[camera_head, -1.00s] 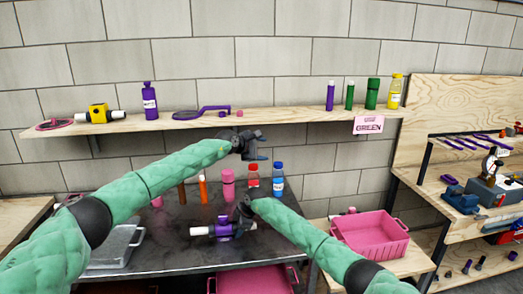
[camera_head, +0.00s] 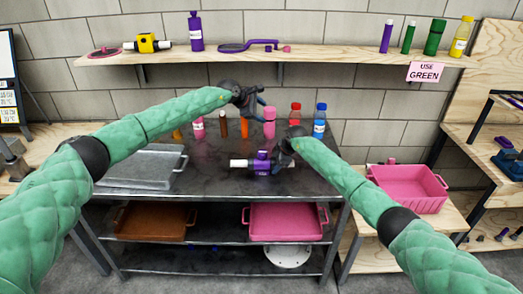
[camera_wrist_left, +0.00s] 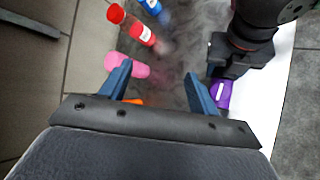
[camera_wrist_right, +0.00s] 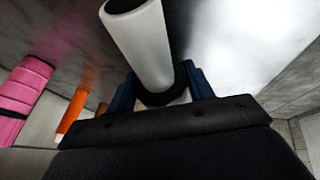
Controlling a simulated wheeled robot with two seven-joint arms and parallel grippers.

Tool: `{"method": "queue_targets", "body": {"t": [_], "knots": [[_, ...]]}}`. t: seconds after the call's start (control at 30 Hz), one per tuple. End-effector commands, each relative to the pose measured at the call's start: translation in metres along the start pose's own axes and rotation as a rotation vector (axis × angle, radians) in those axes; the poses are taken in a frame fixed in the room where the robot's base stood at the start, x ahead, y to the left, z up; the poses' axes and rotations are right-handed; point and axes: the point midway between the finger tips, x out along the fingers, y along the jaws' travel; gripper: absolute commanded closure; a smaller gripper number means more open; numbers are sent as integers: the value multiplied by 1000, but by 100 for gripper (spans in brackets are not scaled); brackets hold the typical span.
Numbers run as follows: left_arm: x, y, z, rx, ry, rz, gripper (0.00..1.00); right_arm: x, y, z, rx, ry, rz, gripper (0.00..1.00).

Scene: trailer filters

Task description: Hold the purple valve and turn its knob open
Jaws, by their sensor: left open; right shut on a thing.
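The purple valve (camera_head: 263,168) with white pipe ends lies on the dark metal table, toward its front right. My right gripper (camera_head: 284,160) is at the valve's right end. In the right wrist view its fingers are shut around a white pipe end (camera_wrist_right: 143,45) of the valve. The valve's knob looks like the purple part on top, but its setting is too small to tell. My left gripper (camera_head: 254,103) is open and empty, above and behind the valve. In the left wrist view the valve's purple body (camera_wrist_left: 221,93) shows beside the right finger, partly hidden by my right gripper.
A pink bottle (camera_head: 269,123), a red-capped bottle (camera_head: 295,115) and a blue bottle (camera_head: 319,121) stand behind the valve. A grey tray (camera_head: 142,167) is at the table's left. A wall shelf (camera_head: 330,57) holds several bottles. A pink crate (camera_head: 408,187) stands right.

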Motion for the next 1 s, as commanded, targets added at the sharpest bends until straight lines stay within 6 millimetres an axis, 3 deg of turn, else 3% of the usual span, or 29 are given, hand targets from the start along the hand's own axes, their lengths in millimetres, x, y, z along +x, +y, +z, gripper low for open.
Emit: {"method": "queue_targets", "body": {"t": [0.13, 0.4, 0.77, 1.0], "knots": [[-12, -31, -13, -151, 77, -123, 39, 0, 0, 0, 0, 0, 0, 79], [-24, -75, -16, -459, 254, -284, 39, 0, 0, 0, 0, 0, 0, 79], [-31, -90, -25, -707, 371, -316, 39, 0, 0, 0, 0, 0, 0, 79], [-12, -99, -28, -721, 372, -315, 39, 0, 0, 0, 0, 0, 0, 79]]}}
